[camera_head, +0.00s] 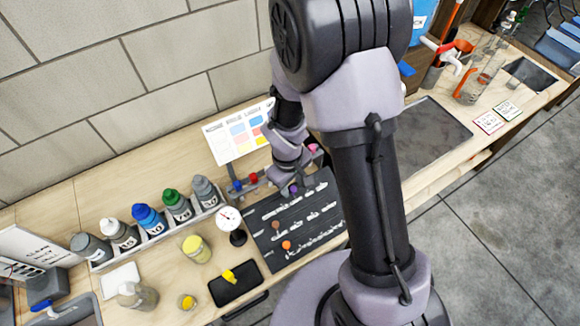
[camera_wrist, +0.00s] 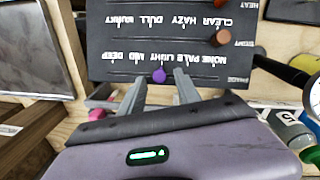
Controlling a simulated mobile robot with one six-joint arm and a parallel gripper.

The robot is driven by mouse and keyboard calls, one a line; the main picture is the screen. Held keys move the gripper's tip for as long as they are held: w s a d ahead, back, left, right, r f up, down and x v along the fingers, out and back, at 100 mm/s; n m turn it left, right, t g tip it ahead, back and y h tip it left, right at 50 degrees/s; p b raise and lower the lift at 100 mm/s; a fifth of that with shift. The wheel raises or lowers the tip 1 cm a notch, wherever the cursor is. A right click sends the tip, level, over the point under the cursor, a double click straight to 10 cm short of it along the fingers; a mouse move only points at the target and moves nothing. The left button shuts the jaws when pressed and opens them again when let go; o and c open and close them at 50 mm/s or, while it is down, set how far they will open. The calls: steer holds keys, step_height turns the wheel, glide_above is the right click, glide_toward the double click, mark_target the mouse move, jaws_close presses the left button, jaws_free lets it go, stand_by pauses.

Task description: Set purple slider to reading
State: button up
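The dark slider board (camera_head: 290,225) lies on the bench in the head view; in the wrist view it (camera_wrist: 130,50) shows upside down. The purple slider knob (camera_wrist: 159,75) sits near the middle of the row lettered NONE, PALE, LIGHT, MID, DEEP, roughly by LIGHT. It also shows in the head view (camera_head: 293,188). My gripper (camera_wrist: 160,84) is open, its two fingers on either side of the purple knob with visible gaps. Whether a finger touches it I cannot tell. A brown knob (camera_wrist: 219,37) and an orange knob (camera_head: 286,244) sit in other rows.
A round white gauge (camera_head: 229,218) stands left of the board. A chart card (camera_head: 239,132) leans behind it. A dark sink or panel (camera_head: 430,135) lies right.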

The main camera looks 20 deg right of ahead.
step_height(320, 180, up, 16)
steer(key=a+p, duration=0.1)
steer(key=p, duration=0.3)
steer(key=shift+s+f, duration=0.25)
steer(key=shift+s, duration=0.15)
steer(key=shift+a, duration=0.1)
steer(key=s+r+m+t+y+b, duration=0.2)
steer(key=s+r+m+t+b, duration=0.3)
steer(key=s+m+b, duration=0.5)
steer(key=s+r+b, duration=0.2)
steer(key=s, duration=0.1)
steer(key=shift+r+y, duration=0.15)
steer(key=shift+y, duration=0.25)
steer(key=shift+s, duration=0.1)
stand_by(1.4)
